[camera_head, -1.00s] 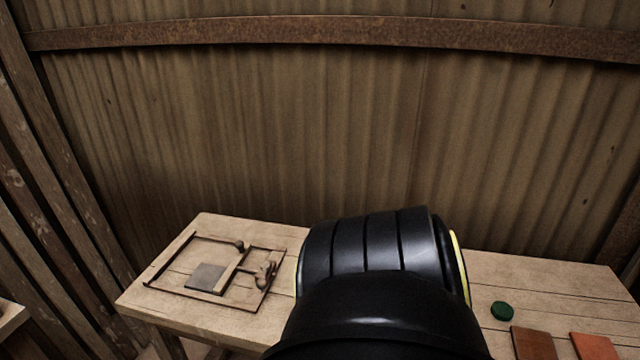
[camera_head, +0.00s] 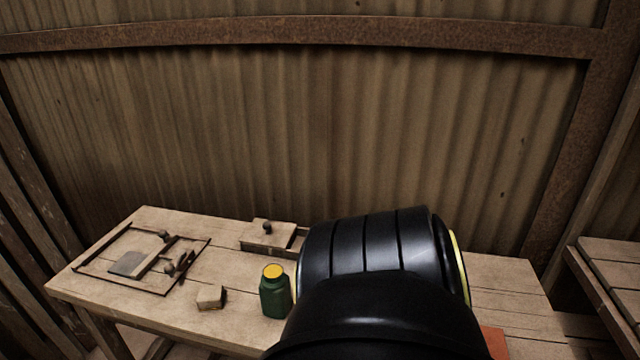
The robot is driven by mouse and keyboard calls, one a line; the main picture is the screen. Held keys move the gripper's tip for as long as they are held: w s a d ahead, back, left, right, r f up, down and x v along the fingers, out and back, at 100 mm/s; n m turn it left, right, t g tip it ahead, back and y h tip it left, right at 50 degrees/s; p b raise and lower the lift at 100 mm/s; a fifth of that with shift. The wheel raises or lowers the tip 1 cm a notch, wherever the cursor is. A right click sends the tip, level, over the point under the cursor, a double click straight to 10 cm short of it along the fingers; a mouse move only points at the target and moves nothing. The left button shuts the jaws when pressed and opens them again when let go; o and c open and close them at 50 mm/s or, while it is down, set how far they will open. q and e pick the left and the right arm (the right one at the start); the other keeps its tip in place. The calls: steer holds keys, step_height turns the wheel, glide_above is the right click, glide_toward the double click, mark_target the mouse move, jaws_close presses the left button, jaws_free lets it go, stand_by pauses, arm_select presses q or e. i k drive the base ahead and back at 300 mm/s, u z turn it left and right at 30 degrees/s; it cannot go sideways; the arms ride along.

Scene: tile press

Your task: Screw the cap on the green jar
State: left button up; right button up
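The green jar (camera_head: 275,296) stands upright on the wooden table, just left of my large black arm part. Its top shows yellow, with no green cap on it. The green cap is not visible now; my arm part covers the middle right of the table. Neither of my grippers is in view.
A dark frame with a grey plate (camera_head: 127,263) lies on the table (camera_head: 110,300) at the left. A small pale block (camera_head: 210,297) lies left of the jar. A wooden box with a knob (camera_head: 268,233) stands behind it. An orange tile (camera_head: 496,343) shows at the lower right. Another table (camera_head: 610,262) stands at far right.

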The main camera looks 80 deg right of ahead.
mark_target(275, 291)
steer(key=k, duration=0.35)
steer(key=z, duration=1.85)
